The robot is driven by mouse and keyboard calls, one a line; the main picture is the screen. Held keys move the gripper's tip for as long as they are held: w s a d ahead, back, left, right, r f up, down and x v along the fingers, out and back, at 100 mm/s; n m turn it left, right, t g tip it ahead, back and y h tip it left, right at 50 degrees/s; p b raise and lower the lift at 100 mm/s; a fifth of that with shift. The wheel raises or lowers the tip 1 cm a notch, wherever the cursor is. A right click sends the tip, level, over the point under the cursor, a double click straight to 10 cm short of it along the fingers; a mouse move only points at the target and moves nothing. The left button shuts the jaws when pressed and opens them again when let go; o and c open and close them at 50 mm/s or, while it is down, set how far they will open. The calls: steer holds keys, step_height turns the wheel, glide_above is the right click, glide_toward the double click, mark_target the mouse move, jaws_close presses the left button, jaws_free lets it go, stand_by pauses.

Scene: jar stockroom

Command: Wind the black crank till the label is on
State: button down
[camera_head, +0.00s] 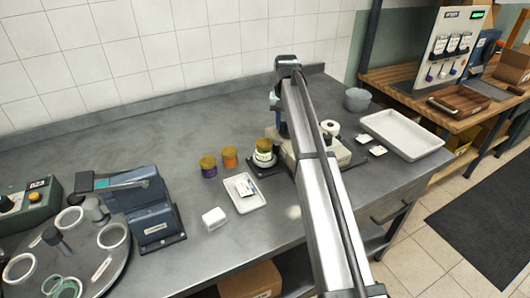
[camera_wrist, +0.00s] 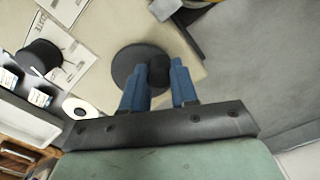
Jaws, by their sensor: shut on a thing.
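The black crank's round disc (camera_wrist: 128,62) and its knob (camera_wrist: 159,70) show in the wrist view. My gripper (camera_wrist: 158,84) has its two blue fingers on either side of the knob, shut on it. The crank sits on a beige labelling machine (camera_head: 344,153), which my arm partly covers in the head view; the crank is hidden there. A jar with a yellowish lid (camera_head: 264,146) stands on a black base at the machine's left side. A white roll (camera_head: 330,127) sits on the machine.
A purple jar (camera_head: 208,170) and an orange jar (camera_head: 229,158) stand left of the machine. A larger white tray (camera_head: 405,134) is at right. The back left counter is clear.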

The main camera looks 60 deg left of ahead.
steer(key=c, duration=0.8)
jaws_free()
steer(key=shift+c, duration=0.2)
steer(key=shift+r, duration=0.15)
steer(key=shift+r, duration=3.9)
